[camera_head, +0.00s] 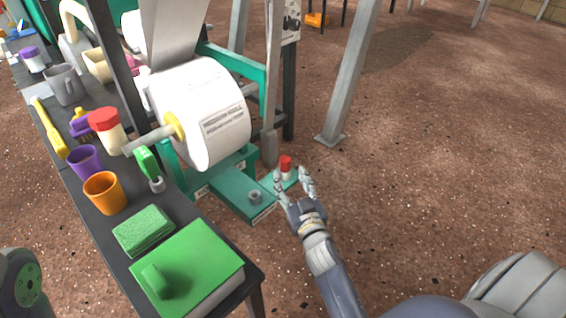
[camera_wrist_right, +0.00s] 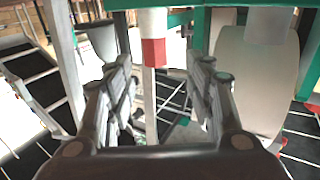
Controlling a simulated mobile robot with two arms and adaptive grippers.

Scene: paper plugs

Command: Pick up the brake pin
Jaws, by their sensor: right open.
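What looks like the brake pin (camera_head: 286,166), a small upright cylinder with a red top and white lower part, stands on the end of the green machine base. My right gripper (camera_head: 293,180) is open beside it, one finger to each side in the picture. In the right wrist view the red and white pin (camera_wrist_right: 153,50) appears upside down, between and beyond the spread fingers of the right gripper (camera_wrist_right: 158,75). I cannot tell whether a finger touches it. The pin's lower end is partly hidden by the gripper in the head view. My left gripper is not in view.
A dark table (camera_head: 70,175) holds cups, a sponge (camera_head: 144,230) and a green book-like block (camera_head: 190,265). Floor right is clear.

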